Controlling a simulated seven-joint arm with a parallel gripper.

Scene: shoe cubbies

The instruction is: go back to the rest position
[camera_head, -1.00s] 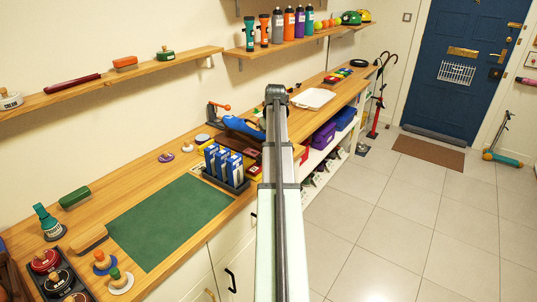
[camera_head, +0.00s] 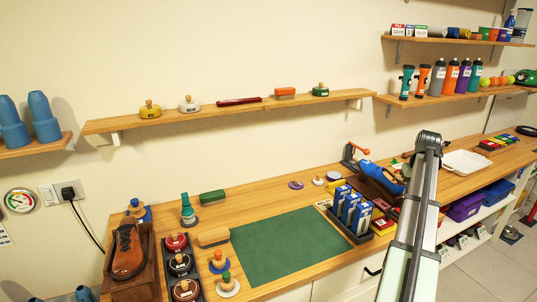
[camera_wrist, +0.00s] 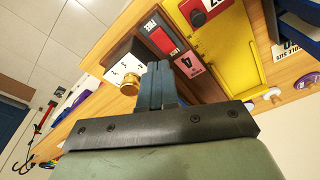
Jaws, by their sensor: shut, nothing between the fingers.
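My gripper (camera_wrist: 156,84) shows in the wrist view with its two blue-grey fingers together and nothing between them. It hangs over the wooden workbench area, beside a white block with a gold knob (camera_wrist: 128,84). In the head view my arm rises from the bottom right to a dark joint over the bench; the fingers cannot be made out there. The arm covers part of the bench beside a blue shoe (camera_head: 381,177).
The wooden bench carries a green mat (camera_head: 290,246), blue boxes in a rack (camera_head: 352,215), a brown shoe (camera_head: 128,250) and a white tray (camera_head: 467,162). Wall shelves (camera_head: 230,108) hang above. A yellow tray (camera_wrist: 228,45) lies close in the wrist view.

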